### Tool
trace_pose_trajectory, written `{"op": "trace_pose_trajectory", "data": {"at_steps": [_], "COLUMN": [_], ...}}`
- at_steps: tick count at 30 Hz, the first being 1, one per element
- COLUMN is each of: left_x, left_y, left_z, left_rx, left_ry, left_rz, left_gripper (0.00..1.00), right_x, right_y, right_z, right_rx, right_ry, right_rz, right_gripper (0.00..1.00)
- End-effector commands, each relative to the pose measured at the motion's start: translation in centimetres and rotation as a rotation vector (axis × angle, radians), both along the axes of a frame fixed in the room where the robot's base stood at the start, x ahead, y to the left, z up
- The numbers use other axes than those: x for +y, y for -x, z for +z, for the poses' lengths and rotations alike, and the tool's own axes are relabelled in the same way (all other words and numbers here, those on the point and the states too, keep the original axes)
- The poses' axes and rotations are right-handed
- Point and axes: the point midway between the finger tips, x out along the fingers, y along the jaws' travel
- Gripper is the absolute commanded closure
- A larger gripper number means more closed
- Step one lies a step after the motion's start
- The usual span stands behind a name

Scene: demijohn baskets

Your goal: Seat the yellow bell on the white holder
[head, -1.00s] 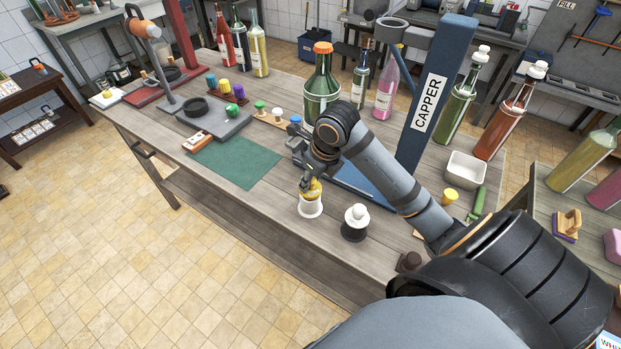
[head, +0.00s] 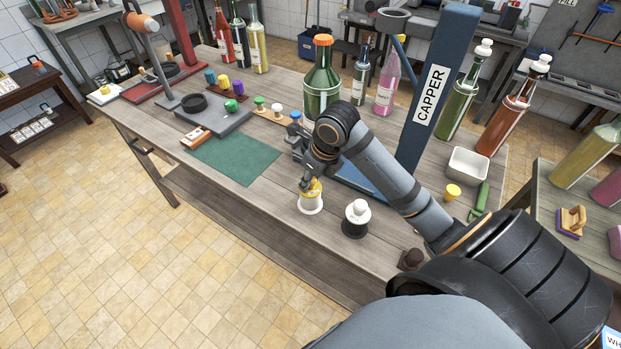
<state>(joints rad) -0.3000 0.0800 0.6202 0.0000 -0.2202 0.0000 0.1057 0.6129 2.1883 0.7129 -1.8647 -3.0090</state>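The yellow bell (head: 312,189) is at the top of the white holder (head: 311,205) near the table's front edge. It looks upright, but I cannot tell whether it rests fully down on the holder. My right gripper (head: 308,183) comes down over the bell from above, with its fingers at the bell's top. The fingers are small and partly hidden by the wrist, so their grip on the bell is unclear. My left gripper does not show.
A black holder with a white bell-shaped top (head: 356,217) stands just right of the white holder. The blue capper (head: 428,90) rises behind my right arm. A green mat (head: 236,160) lies to the left. A white bin (head: 468,166) and yellow cap (head: 453,192) are at right.

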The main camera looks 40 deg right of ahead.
Motion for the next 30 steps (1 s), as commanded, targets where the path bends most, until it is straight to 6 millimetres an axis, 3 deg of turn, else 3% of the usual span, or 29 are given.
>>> {"op": "trace_pose_trajectory", "data": {"at_steps": [3,4,10,20,23,30], "left_x": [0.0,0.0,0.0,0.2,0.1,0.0], "left_y": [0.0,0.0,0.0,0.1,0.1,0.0], "left_z": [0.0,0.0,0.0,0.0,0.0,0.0], "left_rx": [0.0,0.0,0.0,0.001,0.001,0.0], "left_ry": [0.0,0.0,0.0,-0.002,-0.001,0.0], "left_rz": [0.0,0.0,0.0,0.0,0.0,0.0], "left_gripper": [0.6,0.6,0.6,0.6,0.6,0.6], "right_x": [0.0,0.0,0.0,-0.1,-0.3,-0.8], "right_y": [0.0,0.0,0.0,0.1,0.4,2.0], "right_z": [0.0,0.0,0.0,0.4,1.8,7.3], "right_rx": [-0.001,-0.001,-0.001,-0.002,-0.006,-0.006], "right_ry": [0.0,0.0,0.0,0.003,0.005,0.01], "right_rz": [0.0,0.0,0.0,0.0,0.001,0.002], "right_gripper": [1.0,0.71,0.45,0.45,0.45,0.45]}}
